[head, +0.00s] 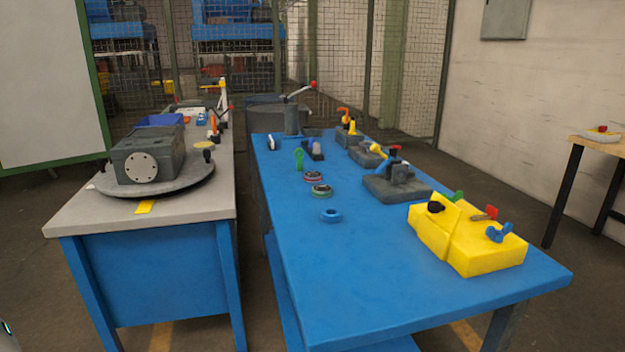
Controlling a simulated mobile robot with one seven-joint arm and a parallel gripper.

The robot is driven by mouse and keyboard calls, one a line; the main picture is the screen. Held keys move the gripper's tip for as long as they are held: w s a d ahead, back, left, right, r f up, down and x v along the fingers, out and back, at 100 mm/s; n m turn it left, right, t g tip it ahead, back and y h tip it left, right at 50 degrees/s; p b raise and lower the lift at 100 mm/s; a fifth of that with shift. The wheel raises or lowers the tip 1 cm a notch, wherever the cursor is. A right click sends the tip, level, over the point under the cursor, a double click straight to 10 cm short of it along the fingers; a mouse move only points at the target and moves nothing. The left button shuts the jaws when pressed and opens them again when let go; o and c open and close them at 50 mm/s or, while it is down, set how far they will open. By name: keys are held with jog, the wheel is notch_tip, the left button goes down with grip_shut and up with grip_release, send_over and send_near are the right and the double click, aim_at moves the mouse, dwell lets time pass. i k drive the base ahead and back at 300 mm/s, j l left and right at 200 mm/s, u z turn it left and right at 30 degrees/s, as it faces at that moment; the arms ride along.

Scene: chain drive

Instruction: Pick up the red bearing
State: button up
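The red bearing (314,176) is a small ring lying flat on the blue table (300,285), left of the table's middle. It is the farthest of three rings in a short row. A green ring (321,192) lies just nearer, and a blue ring (331,215) lies nearer still. The red bearing looks clear of both and nothing covers it. My gripper is not in view.
A yellow block (480,245) with coloured knobs sits at the right front. Dark fixtures (397,185) line the right side, and a green upright part (299,158) stands behind the red bearing. A grey-topped workbench (190,208) stands left across a narrow gap. The blue table's front is clear.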

aim_at(311, 177)
jog(key=k, duration=0.55)
jog(key=k+z, duration=0.1)
jog(key=z, duration=1.05)
jog(key=j+z, duration=0.6)
jog(key=j, duration=1.65)
jog(key=i+j, duration=0.1)
jog(key=j, duration=1.55)
